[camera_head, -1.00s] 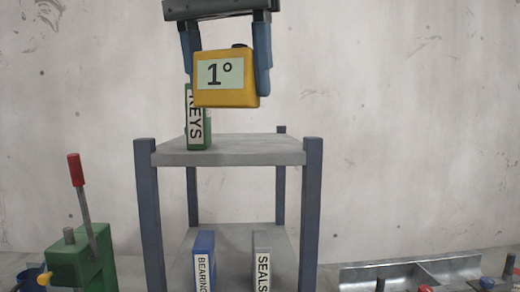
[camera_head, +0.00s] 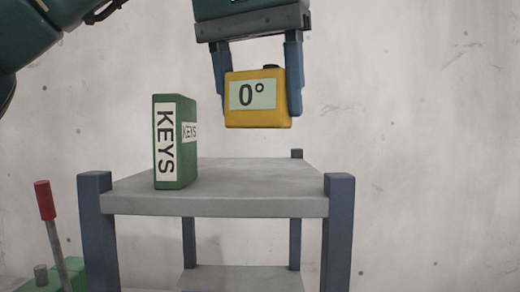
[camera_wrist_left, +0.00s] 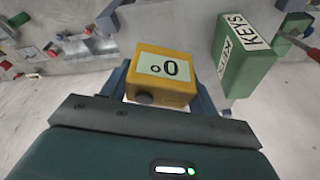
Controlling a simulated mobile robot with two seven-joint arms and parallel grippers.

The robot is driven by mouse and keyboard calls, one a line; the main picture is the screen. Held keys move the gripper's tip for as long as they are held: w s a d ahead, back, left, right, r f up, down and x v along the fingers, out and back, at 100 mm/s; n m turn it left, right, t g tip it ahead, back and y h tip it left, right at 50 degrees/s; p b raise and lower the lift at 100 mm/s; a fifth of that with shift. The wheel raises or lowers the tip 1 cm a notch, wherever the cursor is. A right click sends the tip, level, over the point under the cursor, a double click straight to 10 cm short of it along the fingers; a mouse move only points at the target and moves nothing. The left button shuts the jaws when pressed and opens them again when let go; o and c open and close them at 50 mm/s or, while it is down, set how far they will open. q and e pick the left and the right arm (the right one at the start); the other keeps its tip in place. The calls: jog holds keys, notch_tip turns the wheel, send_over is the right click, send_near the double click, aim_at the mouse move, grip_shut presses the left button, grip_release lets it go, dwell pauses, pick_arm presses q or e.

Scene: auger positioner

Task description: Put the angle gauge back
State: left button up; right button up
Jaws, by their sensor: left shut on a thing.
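The angle gauge (camera_head: 258,98) is a yellow box with a pale screen reading 0°. My left gripper (camera_head: 258,90) is shut on it, one blue finger on each side. It holds the gauge above the grey top shelf (camera_head: 265,190), with a clear gap beneath. In the left wrist view the gauge (camera_wrist_left: 162,77) sits between the fingers, its screen upside down, with a dark knob at its near side. My right gripper is not in view.
A green KEYS box (camera_head: 174,142) stands upright on the left of the top shelf, left of the gauge. The top shelf's middle and right are clear. Blue posts (camera_head: 338,232) rise at its corners. A red-handled lever (camera_head: 47,205) stands at lower left.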

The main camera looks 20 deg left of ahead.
aim_at(251, 72)
pick_arm(q)
jog(key=x, duration=0.2)
jog(key=shift+f, duration=0.3)
notch_tip(251, 72, down, 3)
jog(key=shift+s, duration=0.15)
jog(key=shift+a+f, duration=0.1)
jog(key=shift+f, duration=0.25)
jog(key=o, duration=1.2)
jog(key=shift+f, duration=0.1)
jog(key=shift+v, duration=6.2)
